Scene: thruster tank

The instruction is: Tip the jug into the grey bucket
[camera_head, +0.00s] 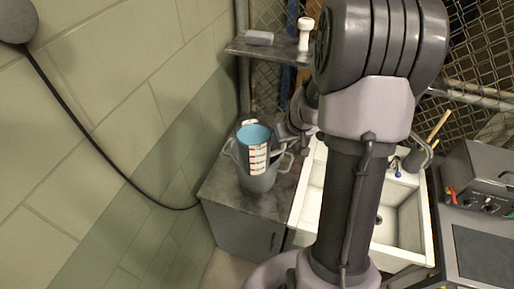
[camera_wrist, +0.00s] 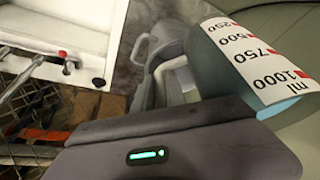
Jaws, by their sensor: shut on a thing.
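The jug (camera_head: 254,138) is grey-blue with a light blue inside and a white measuring label with red marks. In the head view it is over the grey bucket (camera_head: 259,183) and hides part of its rim. The jug looks roughly upright; I cannot tell a slight tilt. My gripper (camera_head: 281,146) is at the jug's right side, shut on the jug, with its fingertips partly hidden. In the wrist view the jug (camera_wrist: 235,60) fills the right side. The bucket (camera_wrist: 160,45) shows beyond it, with its handle on the left.
The bucket stands on a grey counter (camera_head: 222,190) beside the tiled wall. A white sink (camera_head: 405,225) is to the right, partly behind my arm. A shelf (camera_head: 270,50) above holds a small grey block and a white item (camera_head: 305,30). Wire mesh closes the back.

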